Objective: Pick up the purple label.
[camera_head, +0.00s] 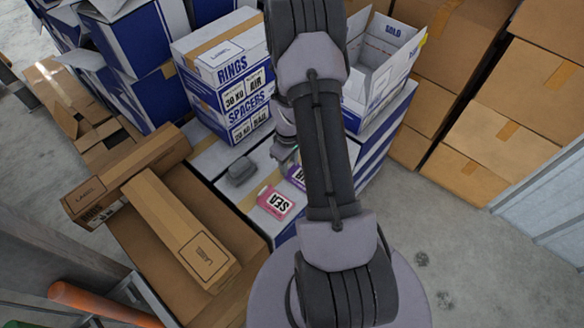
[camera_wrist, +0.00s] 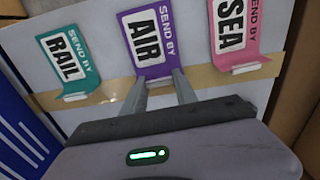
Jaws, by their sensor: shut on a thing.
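The purple label (camera_wrist: 149,38), printed "SEND BY AIR", lies on a white box top in the wrist view, between a teal label and a pink label. In the head view only a small part of the purple label (camera_head: 297,177) shows beside my arm, which hides the rest. My gripper (camera_head: 287,158) is partly hidden there too. Whether the label is lifted off the box cannot be told.
The teal "RAIL" label (camera_wrist: 67,58) and the pink "SEA" label (camera_wrist: 236,32) flank the purple one; the pink one shows in the head view (camera_head: 274,202). A grey object (camera_head: 241,170) lies on the box. Stacked boxes (camera_head: 227,73) and an open box (camera_head: 380,65) stand behind.

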